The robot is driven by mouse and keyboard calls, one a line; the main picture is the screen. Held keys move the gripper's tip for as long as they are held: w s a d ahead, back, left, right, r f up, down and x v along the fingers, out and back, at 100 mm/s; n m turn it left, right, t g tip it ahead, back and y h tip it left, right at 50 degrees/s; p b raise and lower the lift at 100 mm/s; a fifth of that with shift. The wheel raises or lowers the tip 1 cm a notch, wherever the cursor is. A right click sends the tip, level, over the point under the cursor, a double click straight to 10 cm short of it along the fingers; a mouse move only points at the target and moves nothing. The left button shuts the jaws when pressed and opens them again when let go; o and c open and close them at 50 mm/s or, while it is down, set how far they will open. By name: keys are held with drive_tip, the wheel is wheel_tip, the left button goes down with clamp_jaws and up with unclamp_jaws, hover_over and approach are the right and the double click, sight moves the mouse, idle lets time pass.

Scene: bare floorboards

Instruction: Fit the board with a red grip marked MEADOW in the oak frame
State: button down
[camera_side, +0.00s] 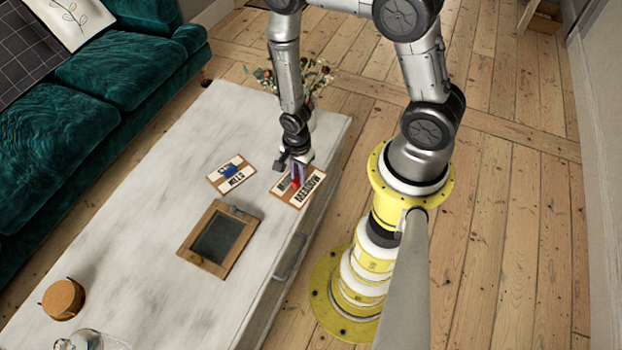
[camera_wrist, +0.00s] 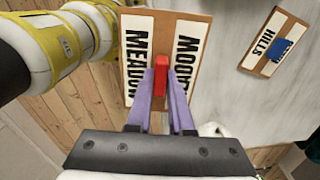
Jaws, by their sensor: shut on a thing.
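The MEADOW board (camera_side: 309,189) is a flat wooden piece with white lettered strips and a red grip (camera_wrist: 160,77). It lies flat near the right edge of the pale table in the side view, and also shows in the wrist view (camera_wrist: 185,20). My gripper (camera_side: 296,171) is above it with its purple fingers shut on the red grip. I cannot tell whether the board touches the table. The oak frame (camera_side: 191,253) lies on the table to the lower left of the board, with a dark, empty-looking panel inside.
A second board marked HILLS (camera_side: 219,182) with a blue grip lies left of the MEADOW board. A flower vase (camera_side: 309,119) stands behind my gripper. A round brown-lidded container (camera_side: 63,298) and glassware (camera_side: 90,341) are at the near left. A green sofa (camera_side: 110,110) borders the table.

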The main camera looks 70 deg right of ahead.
drive_tip(key=w+a+f, duration=0.1)
drive_tip(key=w+a, duration=0.4)
drive_tip(key=w, duration=0.3)
drive_tip(key=w+a+f, duration=0.1)
drive_tip(key=w+a, duration=0.3)
drive_tip(key=w, duration=0.3)
drive_tip(key=w+a+f+n, duration=0.1)
drive_tip(key=w+a+f, duration=0.1)
drive_tip(key=a, duration=0.8)
drive_tip(key=shift+w+a+f+n, duration=0.25)
drive_tip(key=shift+a+f+n, duration=0.15)
drive_tip(key=shift+f, duration=0.2)
drive_tip(key=shift+f, duration=2.5)
drive_tip(key=shift+f, duration=0.85)
